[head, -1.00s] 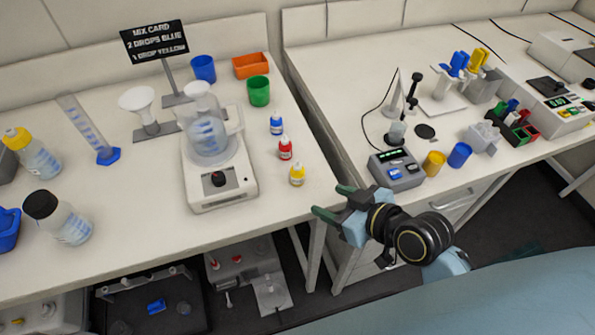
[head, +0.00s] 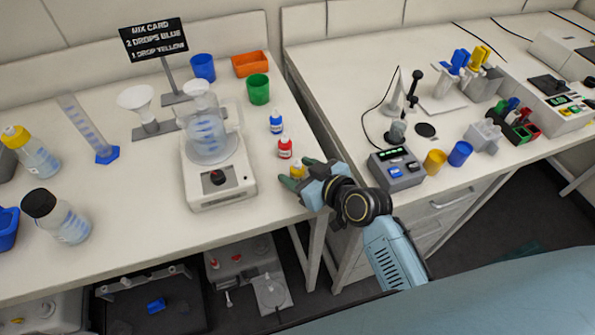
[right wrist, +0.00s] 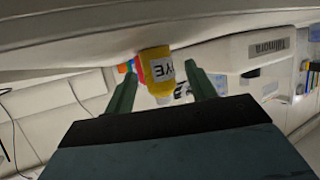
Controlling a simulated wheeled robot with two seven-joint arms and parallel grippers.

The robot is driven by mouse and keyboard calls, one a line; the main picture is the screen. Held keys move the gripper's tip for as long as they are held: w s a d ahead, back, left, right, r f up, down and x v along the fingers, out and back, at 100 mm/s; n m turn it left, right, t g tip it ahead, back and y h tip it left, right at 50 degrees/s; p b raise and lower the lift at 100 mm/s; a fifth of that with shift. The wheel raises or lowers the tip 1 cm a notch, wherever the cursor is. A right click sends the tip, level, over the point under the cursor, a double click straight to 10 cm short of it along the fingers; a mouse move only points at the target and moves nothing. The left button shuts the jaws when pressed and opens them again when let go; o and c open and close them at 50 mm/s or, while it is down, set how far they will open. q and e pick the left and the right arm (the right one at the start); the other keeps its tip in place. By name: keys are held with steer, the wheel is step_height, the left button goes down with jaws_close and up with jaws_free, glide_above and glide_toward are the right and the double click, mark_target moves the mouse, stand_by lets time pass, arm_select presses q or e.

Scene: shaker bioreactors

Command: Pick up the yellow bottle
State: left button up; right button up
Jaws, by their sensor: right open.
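The small yellow bottle (head: 297,170) stands near the right edge of the left bench, partly hidden by my right gripper (head: 297,176). In the right wrist view the yellow bottle (right wrist: 157,70), with a white label, shows between the two green fingers of my right gripper (right wrist: 163,88). The fingers are open, with a gap on each side of the bottle. My left gripper is not in view.
A red bottle (head: 285,148) and a blue bottle (head: 276,123) stand just behind the yellow one. A white stirrer (head: 221,183) with a glass beaker is to the left. A gap separates the two benches.

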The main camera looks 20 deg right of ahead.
steer(key=x, duration=0.2)
steer(key=shift+w+a+f, duration=0.15)
steer(key=shift+w, duration=0.1)
steer(key=c, duration=1)
